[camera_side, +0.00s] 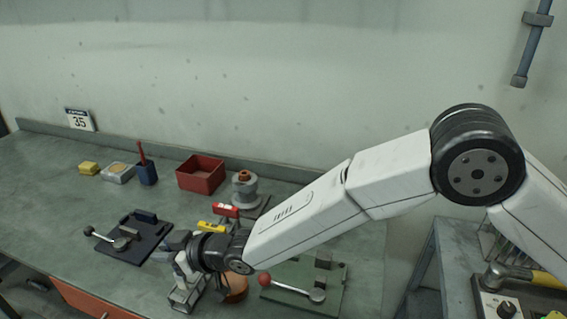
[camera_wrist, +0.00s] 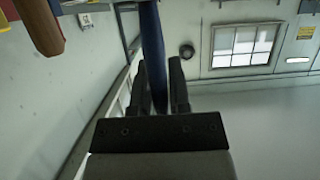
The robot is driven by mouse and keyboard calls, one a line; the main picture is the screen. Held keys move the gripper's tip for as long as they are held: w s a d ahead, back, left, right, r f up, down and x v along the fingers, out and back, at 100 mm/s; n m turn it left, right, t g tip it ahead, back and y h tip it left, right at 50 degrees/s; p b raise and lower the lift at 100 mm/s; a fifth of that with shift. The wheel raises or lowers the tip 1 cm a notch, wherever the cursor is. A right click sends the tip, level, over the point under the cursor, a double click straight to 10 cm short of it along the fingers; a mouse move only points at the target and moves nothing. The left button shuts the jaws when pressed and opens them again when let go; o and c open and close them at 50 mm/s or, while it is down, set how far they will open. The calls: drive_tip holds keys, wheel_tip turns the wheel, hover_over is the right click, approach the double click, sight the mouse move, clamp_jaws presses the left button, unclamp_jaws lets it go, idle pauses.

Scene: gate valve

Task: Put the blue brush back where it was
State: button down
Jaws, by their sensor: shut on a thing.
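In the wrist view my gripper (camera_wrist: 158,70) has its two dark fingers shut on a long blue shaft, the blue brush (camera_wrist: 151,35). The shaft runs up between the fingers and out of the top of the view. Its far end is not seen. In the side view my wrist is low over the front of the bench, and I cannot make out the brush there. A dark blue cup (camera_side: 147,173) stands at the back of the bench with a red-handled tool (camera_side: 141,151) upright in it.
A red bin (camera_side: 200,174) and a grey flanged part (camera_side: 244,189) stand right of the cup. A yellow block (camera_side: 88,168) and a pale dish (camera_side: 118,173) lie left of it. A black lever fixture (camera_side: 130,238) and a green lever plate (camera_side: 308,290) flank my wrist.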

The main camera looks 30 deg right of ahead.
drive_tip(key=shift+w+a+f, duration=0.1)
drive_tip(key=shift+w+f, duration=0.05)
drive_tip(key=shift+f, duration=1.55)
drive_tip(key=shift+f, duration=0.2)
drive_tip(key=c, duration=0.6)
unclamp_jaws()
drive_tip(key=shift+r, duration=0.2)
drive_tip(key=shift+v, duration=6)
